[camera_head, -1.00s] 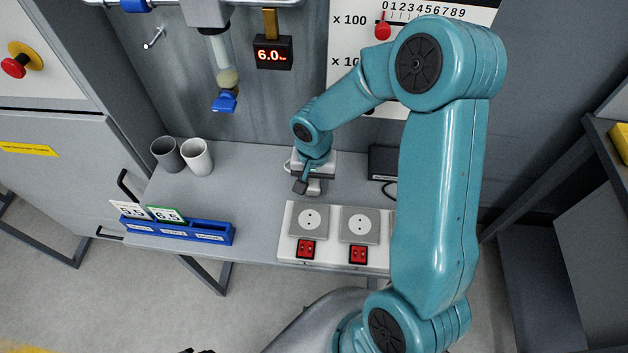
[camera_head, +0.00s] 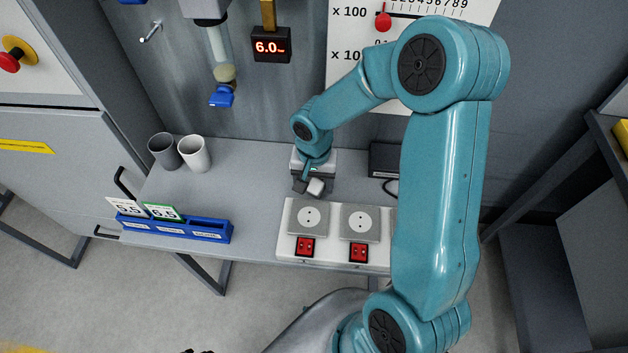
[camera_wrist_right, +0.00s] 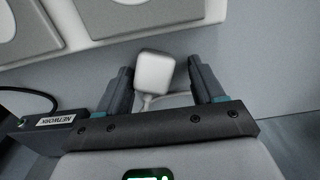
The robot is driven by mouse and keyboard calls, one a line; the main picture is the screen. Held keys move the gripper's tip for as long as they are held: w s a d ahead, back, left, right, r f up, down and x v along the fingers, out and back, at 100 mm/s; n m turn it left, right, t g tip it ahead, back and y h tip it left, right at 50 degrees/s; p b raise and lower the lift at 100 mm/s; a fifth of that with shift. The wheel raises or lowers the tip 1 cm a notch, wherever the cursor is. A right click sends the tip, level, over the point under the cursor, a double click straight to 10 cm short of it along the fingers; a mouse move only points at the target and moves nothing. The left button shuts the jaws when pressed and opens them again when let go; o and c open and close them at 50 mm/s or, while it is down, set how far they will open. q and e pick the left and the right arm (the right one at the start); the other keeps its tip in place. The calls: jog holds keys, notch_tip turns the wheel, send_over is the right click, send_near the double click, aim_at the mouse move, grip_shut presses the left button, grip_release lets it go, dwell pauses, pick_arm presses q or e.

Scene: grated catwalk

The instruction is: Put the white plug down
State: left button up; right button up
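The white plug (camera_head: 316,187) is at the bench top behind the socket strip, by the fingers of my right gripper (camera_head: 309,184). In the right wrist view the plug (camera_wrist_right: 153,71) sits between the two fingers of the right gripper (camera_wrist_right: 160,76), with its pale cable running back towards the palm. The fingers stand apart, with a gap showing on each side of the plug, so the gripper looks open around it. The plug appears tilted; whether it rests fully on the bench is hard to tell. My left gripper does not show.
The socket strip (camera_head: 284,240) with two sockets and red switches lies in front. A black box (camera_head: 385,158) with a cable stands right of the gripper. Two cups (camera_head: 194,154) and a blue card holder (camera_head: 205,231) are left. Bare bench (camera_head: 250,180) lies between.

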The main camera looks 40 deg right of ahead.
aim_at(314, 181)
jog(key=shift+r+p, duration=0.3)
jog(key=shift+w+r+p, duration=0.1)
jog(key=shift+r+p, duration=0.5)
jog(key=shift+r, duration=0.3)
notch_tip(314, 181, up, 11)
